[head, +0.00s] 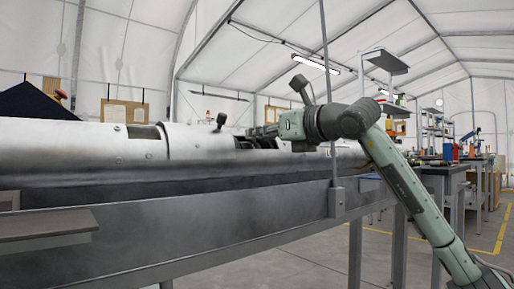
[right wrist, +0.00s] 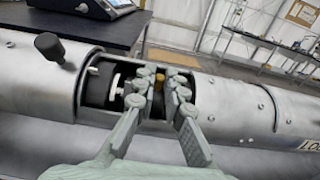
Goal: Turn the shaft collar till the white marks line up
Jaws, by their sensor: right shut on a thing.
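A long silver tube (head: 70,145) lies level on a grey bench and has an open window (right wrist: 100,88) in its side. Inside the window are dark round parts and a pale white piece (right wrist: 117,88) left of my fingers. My right gripper (right wrist: 159,82) reaches into the window, its two fingers close together on the dark shaft collar (right wrist: 158,103). A small brass-coloured piece (right wrist: 160,77) shows between the fingertips. In the head view my right gripper (head: 266,131) is at the tube, its tips partly hidden. I cannot tell whether white marks line up. My left gripper is out of view.
A black knob (right wrist: 49,46) stands up from the tube left of the window. A grey upright post (head: 336,195) rises from the bench's front edge by my right arm. Workbenches (head: 445,168) with tools stand at the back right.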

